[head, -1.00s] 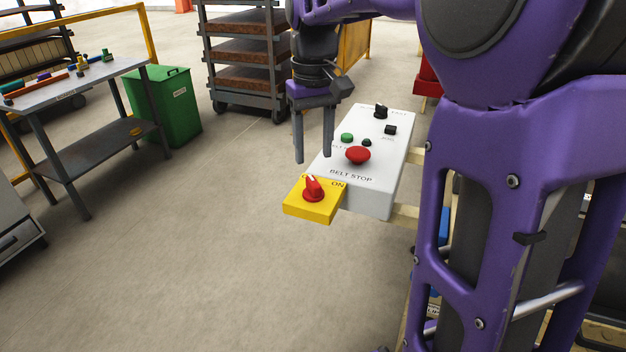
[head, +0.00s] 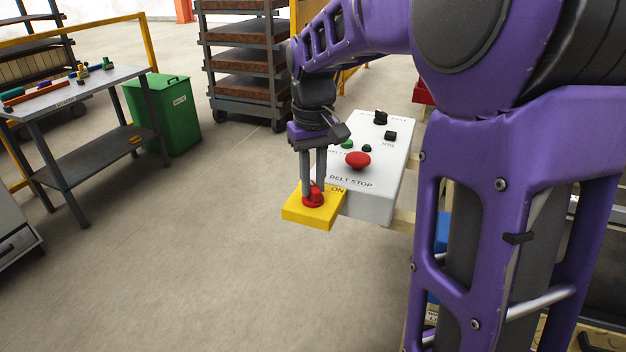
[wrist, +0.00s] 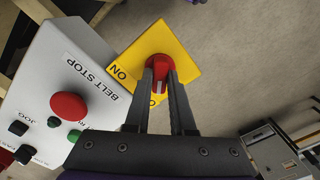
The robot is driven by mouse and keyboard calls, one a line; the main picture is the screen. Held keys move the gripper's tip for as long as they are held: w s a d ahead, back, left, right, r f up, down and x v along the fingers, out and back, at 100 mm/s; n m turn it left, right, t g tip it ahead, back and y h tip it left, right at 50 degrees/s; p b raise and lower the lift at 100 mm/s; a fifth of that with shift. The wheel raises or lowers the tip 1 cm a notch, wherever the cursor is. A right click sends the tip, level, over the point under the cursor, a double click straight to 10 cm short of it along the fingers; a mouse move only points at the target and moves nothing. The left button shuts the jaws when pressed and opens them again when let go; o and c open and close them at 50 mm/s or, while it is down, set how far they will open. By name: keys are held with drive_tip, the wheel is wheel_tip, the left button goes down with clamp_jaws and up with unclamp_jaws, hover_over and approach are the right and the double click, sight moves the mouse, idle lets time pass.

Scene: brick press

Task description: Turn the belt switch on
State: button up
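The belt switch is a red rotary knob (head: 313,201) on a yellow plate (head: 296,212) at the near end of the control box. In the wrist view the knob (wrist: 158,62) has an ON label to its left. A second label, starting with O, is partly hidden by a finger. The knob's handle lies between my fingers and points toward that second label. My gripper (head: 313,190) points down over the knob, with one finger on each side of the handle.
The white control box (head: 375,200) carries a red BELT STOP button (head: 358,160), green and black buttons and a black selector (head: 380,118), close beside my gripper. A green bin (head: 170,125), a work table (head: 85,85) and a tray rack (head: 245,60) stand farther off.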

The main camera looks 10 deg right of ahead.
clamp_jaws()
drive_tip(key=shift+m, duration=0.3)
drive_tip(key=m+p, duration=0.1)
drive_tip(key=m, duration=0.1)
drive_tip(key=shift+r+m+p, duration=0.1)
drive_tip(key=shift+m+p, duration=0.25)
drive_tip(key=shift+m, duration=0.05)
drive_tip(key=m+p, duration=0.2)
drive_tip(key=m, duration=0.3)
drive_tip(key=m+p, duration=0.1)
drive_tip(key=m, duration=0.4)
drive_tip(key=shift+m+p, duration=0.9)
drive_tip(key=shift+m, duration=1.4)
